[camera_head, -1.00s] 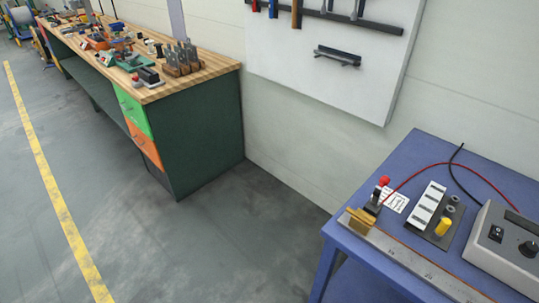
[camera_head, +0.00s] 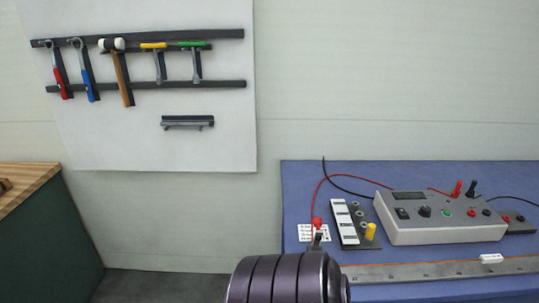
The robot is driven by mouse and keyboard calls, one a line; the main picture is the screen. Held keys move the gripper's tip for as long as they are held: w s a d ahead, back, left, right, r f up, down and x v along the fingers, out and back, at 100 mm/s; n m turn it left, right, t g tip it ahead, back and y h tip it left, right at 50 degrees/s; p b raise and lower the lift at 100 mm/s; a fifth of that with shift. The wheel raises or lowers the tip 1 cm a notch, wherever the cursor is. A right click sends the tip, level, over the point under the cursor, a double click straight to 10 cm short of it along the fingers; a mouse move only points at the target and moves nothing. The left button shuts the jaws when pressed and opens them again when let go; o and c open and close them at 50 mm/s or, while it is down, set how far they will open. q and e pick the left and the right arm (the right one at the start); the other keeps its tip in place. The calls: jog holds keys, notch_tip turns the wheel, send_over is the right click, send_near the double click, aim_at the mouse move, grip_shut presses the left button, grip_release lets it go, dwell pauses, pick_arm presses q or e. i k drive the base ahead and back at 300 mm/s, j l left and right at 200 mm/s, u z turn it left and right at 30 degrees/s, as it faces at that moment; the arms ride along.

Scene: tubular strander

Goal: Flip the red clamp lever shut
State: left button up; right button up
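The clamp lever with its red tip (camera_head: 317,223) stands at the front left of the blue bench (camera_head: 297,180), beside a small white label card. The red tip points up, on a short dark stem. The clamp's lower part and any wire in it are hidden behind a dark ribbed link of my own arm at the bottom middle. Neither of my grippers is in view, so their state does not show.
A grey meter box (camera_head: 440,228) with knobs and leads stands right of a white-striped block (camera_head: 345,222) and a yellow cap (camera_head: 370,231). A steel ruler (camera_head: 420,273) runs along the front. A wooden-topped bench (camera_head: 25,180) is at left.

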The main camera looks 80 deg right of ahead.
aim_at(318, 221)
jog(key=i+z, duration=0.3)
jog(key=i, duration=0.15)
jog(key=i+j+z, duration=0.15)
jog(key=i+z, duration=0.15)
jog(key=i, duration=0.15)
jog(key=i+l+z, duration=0.1)
jog(key=z, duration=0.35)
jog(key=i+z, duration=0.25)
jog(key=z, duration=0.25)
jog(key=i+z, duration=0.15)
jog(key=z, duration=0.3)
jog(key=i+j+z, duration=0.15)
jog(key=z, duration=0.3)
jog(key=i+j+z, duration=0.15)
jog(key=z, duration=0.3)
jog(key=i+z, duration=0.15)
jog(key=z, duration=0.25)
jog(key=i+z, duration=0.15)
jog(key=z, duration=0.3)
jog(key=i+j+z, duration=0.1)
jog(key=z, duration=0.3)
jog(key=i+j+z, duration=0.15)
jog(key=z, duration=0.3)
jog(key=i+j+z, duration=0.15)
jog(key=z, duration=0.25)
jog(key=i+j+z, duration=0.1)
jog(key=j+z, duration=0.15)
jog(key=z, duration=0.15)
